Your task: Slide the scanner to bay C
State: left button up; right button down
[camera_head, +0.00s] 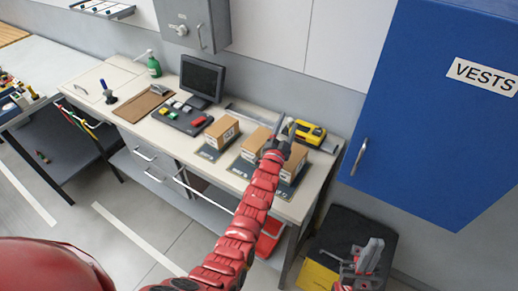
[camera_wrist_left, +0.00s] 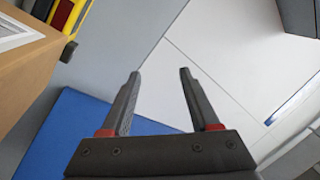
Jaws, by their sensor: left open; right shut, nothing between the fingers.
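The yellow and black device (camera_head: 309,131), which looks like the scanner, lies at the back of the bench near its right end. Several cardboard boxes (camera_head: 223,131) stand on dark bay mats (camera_head: 210,152) along the bench front; the bay letters are too small to read. My left gripper (camera_head: 283,125) is open above the rightmost box (camera_head: 293,161), just left of the scanner. In the left wrist view its fingers (camera_wrist_left: 160,85) are empty, with a yellow edge (camera_wrist_left: 71,30) and a box (camera_wrist_left: 25,75) at the left. My right gripper (camera_head: 367,258) is shut and empty, low at the right.
A monitor (camera_head: 202,77), a dark pad with coloured buttons (camera_head: 181,117) and a green bottle (camera_head: 154,67) stand further left on the bench (camera_head: 140,127). A blue vests cabinet (camera_head: 430,110) hangs at the right. A black and yellow bin (camera_head: 335,232) stands below it.

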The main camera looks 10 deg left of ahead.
pick_arm(q)
jog(key=s+a+r+n+t, duration=0.1)
jog(key=s+a+n+t, duration=0.1)
jog(key=s, duration=0.6)
jog(key=s+a+r+n+t+b, duration=0.1)
jog(key=s+a+r+n+t, duration=0.1)
jog(key=s, duration=0.5)
jog(key=shift+s+a+r+n+t, duration=0.25)
jog(key=shift+s+a+n+t, duration=0.15)
jog(key=shift+a+t, duration=0.6)
jog(key=shift+w+a, duration=0.1)
jog(key=shift+c, duration=0.4)
